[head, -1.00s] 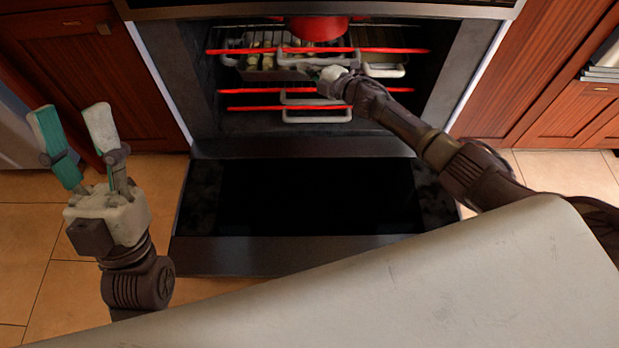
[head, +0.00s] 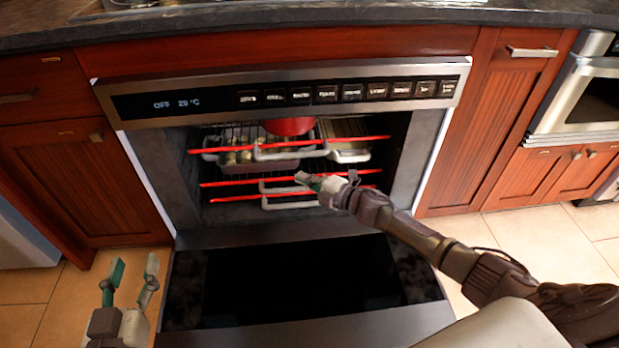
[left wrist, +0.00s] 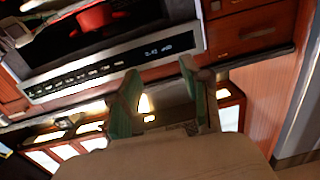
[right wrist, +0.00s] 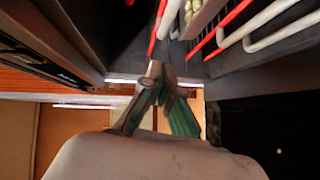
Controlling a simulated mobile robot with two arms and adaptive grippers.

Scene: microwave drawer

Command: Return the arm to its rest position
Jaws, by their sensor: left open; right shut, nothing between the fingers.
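My right gripper (head: 308,181) is shut and empty. In the head view it is at the front of the open oven (head: 290,285), just before the racks, with its arm coming in from the right. The right wrist view shows its fingers (right wrist: 160,85) meeting beside the red rack edges. My left gripper (head: 132,275) is open and empty, at the lower left in front of the cabinets. Its two green-padded fingers stand apart in the left wrist view (left wrist: 165,90). Nothing is held in either gripper.
Inside the oven are red-edged racks (head: 290,143), a red pot (head: 288,126) and trays with pale handles (head: 348,155). The oven door is folded down in front. Wooden cabinets (head: 75,185) flank it. Tiled floor (head: 560,235) is clear at right.

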